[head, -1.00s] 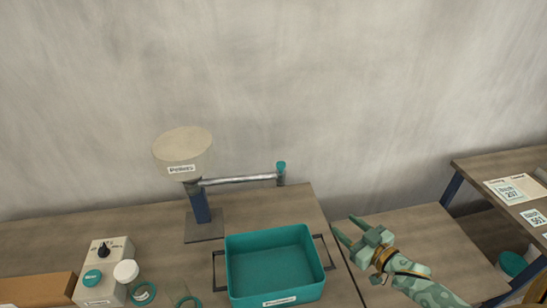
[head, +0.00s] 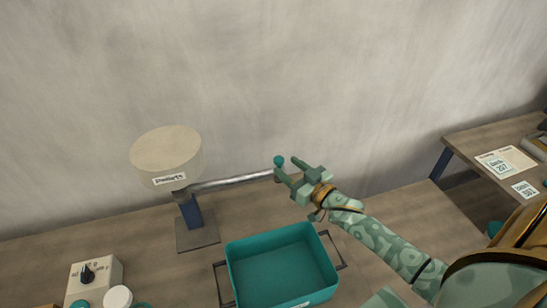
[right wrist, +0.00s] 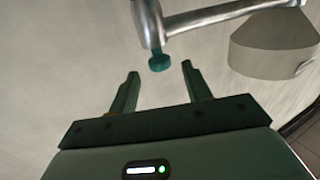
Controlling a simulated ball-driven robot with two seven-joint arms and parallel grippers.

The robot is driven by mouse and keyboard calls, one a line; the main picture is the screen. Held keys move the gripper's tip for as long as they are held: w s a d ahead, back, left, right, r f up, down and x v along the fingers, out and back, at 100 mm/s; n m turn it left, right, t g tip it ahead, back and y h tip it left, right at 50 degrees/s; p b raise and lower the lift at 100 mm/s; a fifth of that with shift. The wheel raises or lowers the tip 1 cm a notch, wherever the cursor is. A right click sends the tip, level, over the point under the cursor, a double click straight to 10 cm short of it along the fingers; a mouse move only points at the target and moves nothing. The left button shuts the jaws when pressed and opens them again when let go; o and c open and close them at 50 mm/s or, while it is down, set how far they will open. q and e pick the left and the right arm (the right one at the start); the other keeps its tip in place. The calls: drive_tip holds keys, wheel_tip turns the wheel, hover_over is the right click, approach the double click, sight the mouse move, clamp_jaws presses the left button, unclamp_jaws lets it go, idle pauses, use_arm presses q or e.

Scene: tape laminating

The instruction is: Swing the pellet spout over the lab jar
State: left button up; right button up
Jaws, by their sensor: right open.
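The pellet hopper (head: 166,158) is a cream drum on a blue post. Its grey metal spout pipe (head: 232,182) reaches right, above the back of the table, and ends in a teal knob (head: 280,160). The spout end is not over any jar. My right gripper (head: 285,168) is open at the spout's end. In the right wrist view the teal knob (right wrist: 159,63) lies in line with the gap between the two open fingertips (right wrist: 160,70); contact cannot be told. A white-lidded container (head: 118,297) stands at the lower left; whether it is the lab jar is unclear. My left gripper is not visible.
A teal tray (head: 238,290) with dark side handles sits in front of the spout. A box with a black dial (head: 87,273) stands at the left. A side table (head: 470,138) with labelled cards is at the right. The wall is close behind.

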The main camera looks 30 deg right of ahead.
drive_tip(key=w+a, duration=0.1)
drive_tip(key=w, duration=0.5)
drive_tip(key=shift+w+b, duration=0.3)
drive_tip(key=shift+b, duration=0.15)
clamp_jaws()
drive_tip(key=shift+s, duration=0.1)
